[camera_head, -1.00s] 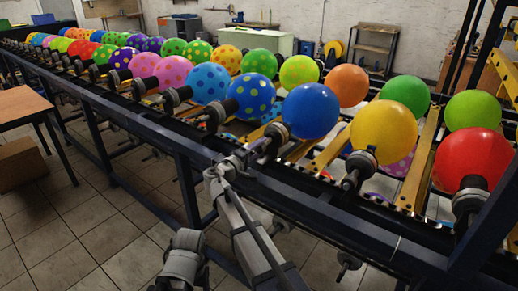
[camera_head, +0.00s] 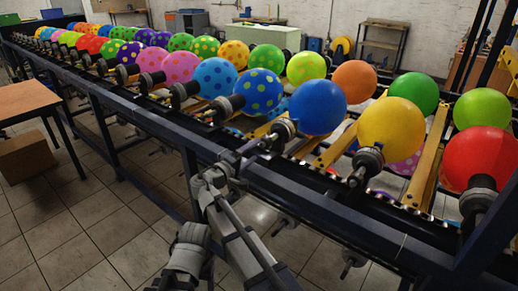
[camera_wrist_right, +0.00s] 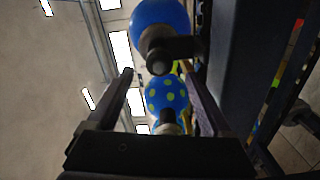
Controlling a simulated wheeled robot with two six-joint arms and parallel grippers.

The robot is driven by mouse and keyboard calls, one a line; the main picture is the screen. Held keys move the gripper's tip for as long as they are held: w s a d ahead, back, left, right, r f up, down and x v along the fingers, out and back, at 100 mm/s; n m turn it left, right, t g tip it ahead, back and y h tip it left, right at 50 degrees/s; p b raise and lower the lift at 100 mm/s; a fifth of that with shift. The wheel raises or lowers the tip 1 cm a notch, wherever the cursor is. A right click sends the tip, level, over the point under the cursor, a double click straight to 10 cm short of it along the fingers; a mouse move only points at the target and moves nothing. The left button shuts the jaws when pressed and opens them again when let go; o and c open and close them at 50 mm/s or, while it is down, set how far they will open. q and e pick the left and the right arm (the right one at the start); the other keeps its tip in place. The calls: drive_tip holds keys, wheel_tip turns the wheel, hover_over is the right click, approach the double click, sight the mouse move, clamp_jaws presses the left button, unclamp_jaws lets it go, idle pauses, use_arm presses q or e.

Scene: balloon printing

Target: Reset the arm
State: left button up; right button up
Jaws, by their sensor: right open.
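My right gripper (camera_head: 268,142) is low in front of the balloon line, beside the dark holder of a plain blue balloon (camera_head: 318,107). In the right wrist view its two fingers (camera_wrist_right: 160,76) stand apart and nothing is gripped. Between them, farther off, shows a blue balloon with green dots (camera_wrist_right: 166,95); the plain blue balloon (camera_wrist_right: 160,22) is above it. My right arm comes up from the bottom middle of the head view.
A long dark frame (camera_head: 180,135) carries rows of balloons on holders, including a yellow one (camera_head: 391,126) and a red one (camera_head: 480,157). A wooden table (camera_head: 25,98) and a cardboard box (camera_head: 27,156) stand at left. Tiled floor lies clear before the frame.

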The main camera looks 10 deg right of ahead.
drive_tip(key=shift+s+a, duration=0.25)
